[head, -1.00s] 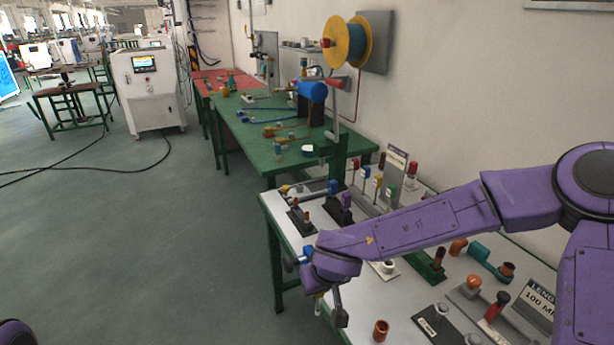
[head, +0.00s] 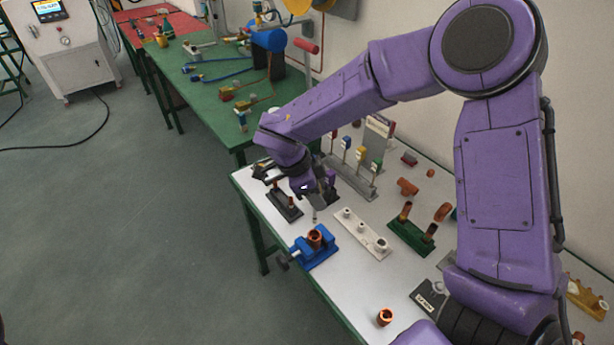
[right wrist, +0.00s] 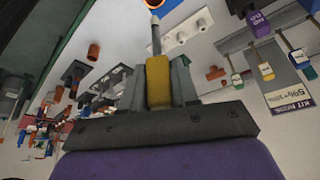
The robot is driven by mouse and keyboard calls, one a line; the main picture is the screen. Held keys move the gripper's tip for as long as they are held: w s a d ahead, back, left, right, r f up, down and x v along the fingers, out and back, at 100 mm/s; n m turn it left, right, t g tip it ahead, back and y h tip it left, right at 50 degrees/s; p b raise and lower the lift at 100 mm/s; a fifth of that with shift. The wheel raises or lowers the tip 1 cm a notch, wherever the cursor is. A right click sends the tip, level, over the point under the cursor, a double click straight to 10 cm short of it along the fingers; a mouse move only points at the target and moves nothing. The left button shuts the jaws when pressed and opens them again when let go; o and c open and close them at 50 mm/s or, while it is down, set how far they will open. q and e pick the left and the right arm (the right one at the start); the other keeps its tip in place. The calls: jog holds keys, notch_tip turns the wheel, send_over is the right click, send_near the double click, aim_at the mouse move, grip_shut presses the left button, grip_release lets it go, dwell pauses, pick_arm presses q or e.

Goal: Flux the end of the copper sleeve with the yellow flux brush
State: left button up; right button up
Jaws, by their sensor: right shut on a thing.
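My right gripper (head: 320,198) is shut on the yellow flux brush, whose handle (right wrist: 158,82) sits between the fingers in the right wrist view. The brush's thin grey shaft and pale tip point away from the gripper. In the head view the tip hangs down behind the blue vise. A copper sleeve (head: 315,238) stands upright in the blue vise (head: 318,254), just in front of the brush and apart from it. Another short copper piece (head: 385,317) stands loose on the table. A copper ring (right wrist: 153,4) is cut off at the wrist view's top edge. My left gripper is out of view.
A white block with holes (head: 360,232) stands right of the vise. A green block with copper stubs (head: 410,237) and a black stand (head: 285,203) are nearby.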

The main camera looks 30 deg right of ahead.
jog(key=shift+s+r, duration=0.25)
jog(key=shift+s, duration=0.4)
jog(key=shift+a+r, duration=0.1)
jog(key=shift+w+a+p, duration=0.1)
jog(key=shift+w+p, duration=0.15)
jog(key=shift+p, duration=0.35)
notch_tip(320, 180, down, 4)
jog(key=b, duration=0.2)
jog(key=shift+b, duration=0.35)
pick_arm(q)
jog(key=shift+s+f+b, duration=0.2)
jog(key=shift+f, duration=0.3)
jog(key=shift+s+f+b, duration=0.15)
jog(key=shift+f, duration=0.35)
pick_arm(e)
jog(key=shift+f, duration=0.9)
pick_arm(q)
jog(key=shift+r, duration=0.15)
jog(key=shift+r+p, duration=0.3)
jog(key=shift+p, duration=0.1)
